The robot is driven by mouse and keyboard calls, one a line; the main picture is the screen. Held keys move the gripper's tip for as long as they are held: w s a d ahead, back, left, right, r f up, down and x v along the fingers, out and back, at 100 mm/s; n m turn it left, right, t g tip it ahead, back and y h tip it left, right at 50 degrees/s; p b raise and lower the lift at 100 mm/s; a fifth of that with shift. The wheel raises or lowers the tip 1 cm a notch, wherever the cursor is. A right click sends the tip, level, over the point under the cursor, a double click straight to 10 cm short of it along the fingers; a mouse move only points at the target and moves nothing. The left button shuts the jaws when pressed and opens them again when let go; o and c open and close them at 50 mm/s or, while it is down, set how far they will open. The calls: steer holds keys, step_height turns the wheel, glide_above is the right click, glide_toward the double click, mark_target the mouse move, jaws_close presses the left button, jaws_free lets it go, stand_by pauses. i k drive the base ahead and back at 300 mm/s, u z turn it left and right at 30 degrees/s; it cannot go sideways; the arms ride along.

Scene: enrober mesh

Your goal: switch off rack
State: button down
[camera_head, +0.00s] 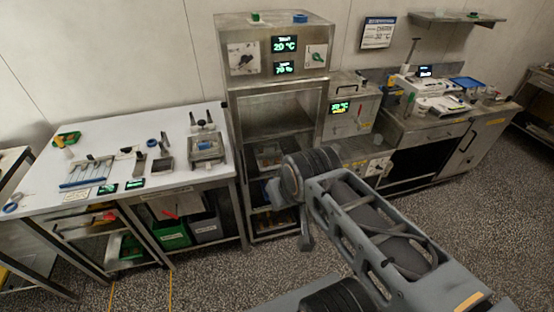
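The rack (272,100) is a tall metal cabinet at the centre back, with an open front and shelves. Its top panel has two lit green displays, an upper one (284,44) reading about 20 °C and a lower one (285,68) that seems to read 70 %. Left of them is a pale plate with a dark rotary handle (243,58). Right of them is a pale plate with a small green handle (317,56). My arm rises from the lower right and covers the rack's lower right. My gripper is mostly hidden behind the arm; a grey part (306,242) shows below the joint.
A white-topped table (110,135) with tools and trays stands left of the rack. A smaller metal unit (352,112) with a lit display adjoins it on the right, then a bench (420,122) with instruments. Speckled floor (215,280) is open in front.

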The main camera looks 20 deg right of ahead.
mark_target(316, 57)
steer(key=k, duration=0.95)
steer(key=u, duration=0.45)
steer(key=i, duration=0.95)
steer(key=z, duration=0.5)
steer(key=i, duration=0.85)
steer(key=z, duration=0.65)
